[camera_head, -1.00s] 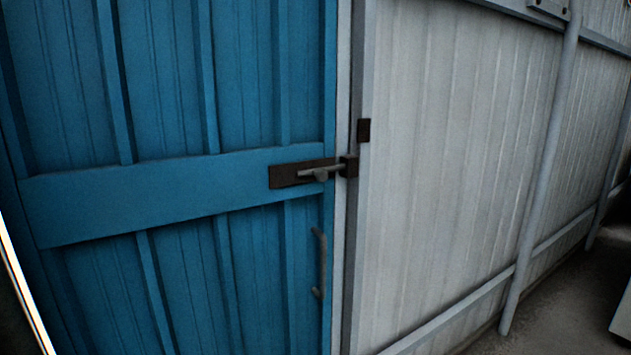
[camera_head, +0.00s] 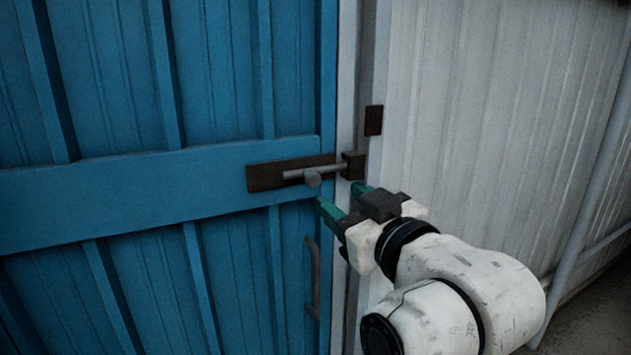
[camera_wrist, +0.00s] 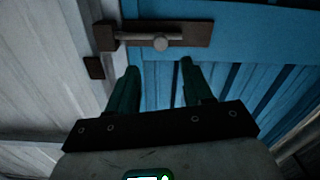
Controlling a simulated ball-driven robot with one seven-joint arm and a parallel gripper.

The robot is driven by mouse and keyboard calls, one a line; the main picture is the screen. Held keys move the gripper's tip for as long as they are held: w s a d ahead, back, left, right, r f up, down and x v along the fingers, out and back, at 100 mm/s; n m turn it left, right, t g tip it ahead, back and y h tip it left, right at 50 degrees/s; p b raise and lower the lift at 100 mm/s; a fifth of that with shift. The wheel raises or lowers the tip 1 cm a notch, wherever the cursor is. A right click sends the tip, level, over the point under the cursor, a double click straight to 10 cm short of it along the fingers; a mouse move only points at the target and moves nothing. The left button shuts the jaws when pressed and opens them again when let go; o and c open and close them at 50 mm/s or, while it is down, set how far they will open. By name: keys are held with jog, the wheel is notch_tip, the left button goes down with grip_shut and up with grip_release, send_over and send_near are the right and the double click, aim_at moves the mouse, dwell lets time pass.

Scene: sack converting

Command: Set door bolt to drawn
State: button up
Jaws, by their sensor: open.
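The door bolt (camera_head: 305,173) is a grey rod with a round knob (camera_head: 313,179) on a dark brown plate, fixed across the blue door's (camera_head: 100,195) middle rail. The rod's right end reaches into a brown keeper (camera_head: 352,165) on the frame. My gripper (camera_head: 338,199) has green fingers, is open and empty, and is just below and right of the knob. In the wrist view the bolt (camera_wrist: 135,38) shows beyond the open fingers (camera_wrist: 158,78), with the knob (camera_wrist: 160,43) roughly between them and apart from them.
A grey door handle (camera_head: 313,278) is below the bolt. A small brown block (camera_head: 374,120) is on the frame above the keeper. A pale ribbed wall (camera_head: 490,130) runs off to the right, with a grey post (camera_head: 590,195).

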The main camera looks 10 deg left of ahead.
aim_at(316, 181)
jog(key=p+x, duration=0.1)
jog(key=x, duration=0.9)
jog(key=shift+a+f, duration=0.1)
jog(key=shift+c, duration=0.4)
grip_shut()
